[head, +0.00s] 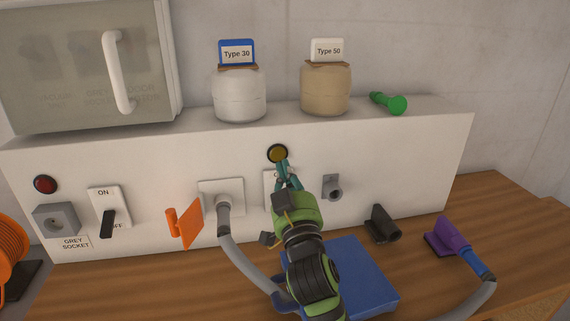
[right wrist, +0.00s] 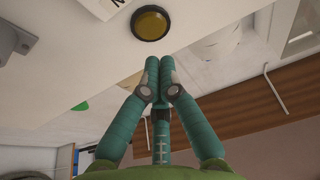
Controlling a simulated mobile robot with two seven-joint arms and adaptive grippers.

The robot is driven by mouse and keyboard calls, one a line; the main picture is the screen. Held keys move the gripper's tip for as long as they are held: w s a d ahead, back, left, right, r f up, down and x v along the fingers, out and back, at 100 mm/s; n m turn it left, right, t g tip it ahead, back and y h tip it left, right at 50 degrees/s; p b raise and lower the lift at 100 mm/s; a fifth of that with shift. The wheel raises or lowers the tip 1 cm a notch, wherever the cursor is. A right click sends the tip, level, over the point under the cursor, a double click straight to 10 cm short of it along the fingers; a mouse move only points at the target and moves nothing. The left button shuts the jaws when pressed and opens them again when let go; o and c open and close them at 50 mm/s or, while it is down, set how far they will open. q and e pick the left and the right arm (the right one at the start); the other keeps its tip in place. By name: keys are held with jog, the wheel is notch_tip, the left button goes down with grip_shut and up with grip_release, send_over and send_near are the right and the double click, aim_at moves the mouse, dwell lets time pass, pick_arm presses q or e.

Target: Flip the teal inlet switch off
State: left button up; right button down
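My right gripper (head: 285,174) has teal fingers and is in front of the white panel, just below a round yellow button. In the right wrist view its fingertips (right wrist: 160,72) are together, with nothing visible between them. A white switch plate (head: 269,181) shows partly behind the gripper, with a bit of lettering. I cannot make out a teal switch lever apart from the teal fingers; it may be hidden behind them. Whether the fingers touch the plate cannot be told. My left gripper is in neither view.
The yellow button (head: 277,153) is above the gripper and shows in the right wrist view (right wrist: 150,22). Left are a plugged grey hose (head: 225,212), an orange flap (head: 185,227) and a black ON/OFF switch (head: 107,223). A grey fitting (head: 332,187) is right. A blue tray (head: 360,270) lies below.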

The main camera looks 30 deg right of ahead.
notch_tip(320, 180, up, 3)
jog(key=shift+f, duration=0.2)
dwell(0.4)
